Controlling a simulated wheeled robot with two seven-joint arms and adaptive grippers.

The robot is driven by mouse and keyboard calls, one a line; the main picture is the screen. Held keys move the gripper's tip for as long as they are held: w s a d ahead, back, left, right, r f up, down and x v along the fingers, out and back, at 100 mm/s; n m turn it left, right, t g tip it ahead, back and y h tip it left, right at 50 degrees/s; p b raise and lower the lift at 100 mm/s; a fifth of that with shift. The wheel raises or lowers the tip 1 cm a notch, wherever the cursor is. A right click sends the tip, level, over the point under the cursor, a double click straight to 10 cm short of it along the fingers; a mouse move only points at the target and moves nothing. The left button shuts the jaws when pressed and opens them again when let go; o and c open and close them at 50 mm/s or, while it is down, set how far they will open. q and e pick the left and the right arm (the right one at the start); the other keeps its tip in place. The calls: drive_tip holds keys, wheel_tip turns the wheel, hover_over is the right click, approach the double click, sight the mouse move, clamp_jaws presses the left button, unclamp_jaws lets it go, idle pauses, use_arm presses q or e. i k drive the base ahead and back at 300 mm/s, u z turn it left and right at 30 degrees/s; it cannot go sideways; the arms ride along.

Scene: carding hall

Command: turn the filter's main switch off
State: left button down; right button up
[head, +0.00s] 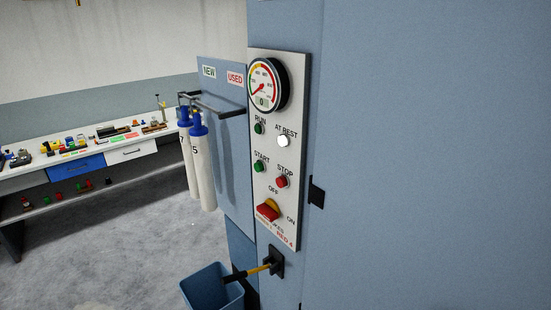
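The filter's main switch (268,210) is a red handle on a yellow base, low on the pale control panel (292,85). OFF is printed above it and ON to its right. The red handle appears to lie roughly sideways; I cannot tell for certain which label it points to. Above it are a green START button (259,167) and a red STOP button (282,182). The RUN lamp (259,128) looks dark green, and the AT REST lamp (283,141) looks bright white. The round gauge (264,84) reads 0. Neither of my grippers is in view.
Below the panel, a yellow-and-black lever (258,269) juts left from a black bracket, over a blue bin (206,276). White filter sleeves with blue tops (198,122) hang on a rail at left. A cluttered bench (22,168) stands farther left. Grey floor between is clear.

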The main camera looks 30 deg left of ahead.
sight(270, 209)
drive_tip(key=u, duration=2.65)
drive_tip(key=i, duration=2.2)
drive_tip(key=z, duration=2.85)
